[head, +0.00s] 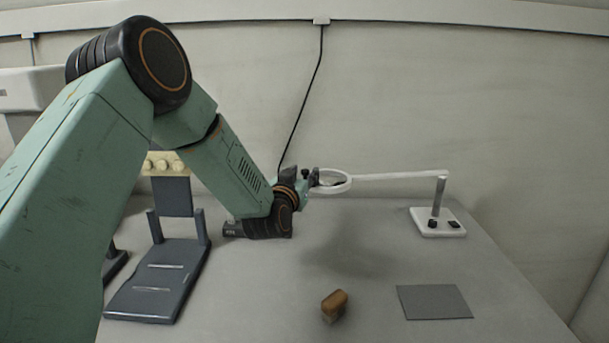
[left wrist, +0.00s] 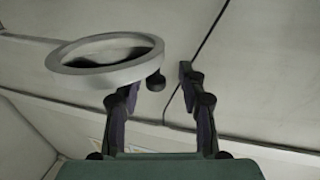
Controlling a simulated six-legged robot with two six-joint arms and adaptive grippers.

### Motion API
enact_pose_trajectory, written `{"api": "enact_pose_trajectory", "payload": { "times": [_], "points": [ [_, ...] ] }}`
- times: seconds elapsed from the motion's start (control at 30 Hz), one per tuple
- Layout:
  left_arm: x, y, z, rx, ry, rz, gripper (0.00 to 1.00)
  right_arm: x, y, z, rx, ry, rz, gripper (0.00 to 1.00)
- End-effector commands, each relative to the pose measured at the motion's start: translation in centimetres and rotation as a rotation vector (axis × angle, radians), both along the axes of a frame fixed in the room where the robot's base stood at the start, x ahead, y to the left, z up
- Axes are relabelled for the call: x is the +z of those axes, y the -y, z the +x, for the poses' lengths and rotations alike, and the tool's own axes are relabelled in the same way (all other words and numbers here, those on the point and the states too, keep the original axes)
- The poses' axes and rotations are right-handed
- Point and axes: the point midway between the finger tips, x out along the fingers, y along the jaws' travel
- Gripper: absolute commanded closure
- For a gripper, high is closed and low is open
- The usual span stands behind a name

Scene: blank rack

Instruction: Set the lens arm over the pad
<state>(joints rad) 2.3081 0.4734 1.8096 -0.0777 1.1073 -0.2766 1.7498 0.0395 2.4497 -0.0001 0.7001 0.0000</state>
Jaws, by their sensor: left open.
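The lens arm (head: 400,177) is a thin white bar running left from a post (head: 438,197) on a white base (head: 437,228). A white ring (head: 331,187) is at its left end. The pad (head: 433,302) is a flat grey square on the table, in front of the base and to the right of the ring. My left gripper (head: 312,179) is open at the ring's left side. In the left wrist view the ring (left wrist: 108,75) overlaps the left finger of the gripper (left wrist: 170,78); I cannot tell whether they touch. My right gripper is not in view.
A brown-topped block (head: 334,304) lies on the table left of the pad. A dark grey stand (head: 155,281) with cream knobs is at the left, partly behind my arm. A black cable (head: 309,90) runs down the wall. The table between ring and pad is clear.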

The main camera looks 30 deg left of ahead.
Motion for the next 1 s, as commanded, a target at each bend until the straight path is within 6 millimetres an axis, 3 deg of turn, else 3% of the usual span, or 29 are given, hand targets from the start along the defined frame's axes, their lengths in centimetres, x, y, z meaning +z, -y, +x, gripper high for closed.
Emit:
{"api": "enact_pose_trajectory", "payload": {
  "times": [0.43, 0.9, 1.0],
  "points": [
    [0.08, -0.3, 1.37, -0.002, 0.0, 0.001, 0.59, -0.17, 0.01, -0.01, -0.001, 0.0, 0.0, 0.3],
    [0.13, -0.3, 1.35, -0.002, 0.001, 0.001, 0.98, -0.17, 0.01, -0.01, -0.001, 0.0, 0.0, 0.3],
    [0.08, -0.3, 1.34, -0.002, 0.0, 0.001, 1.0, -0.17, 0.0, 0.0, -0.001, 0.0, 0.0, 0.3]
  ]
}}
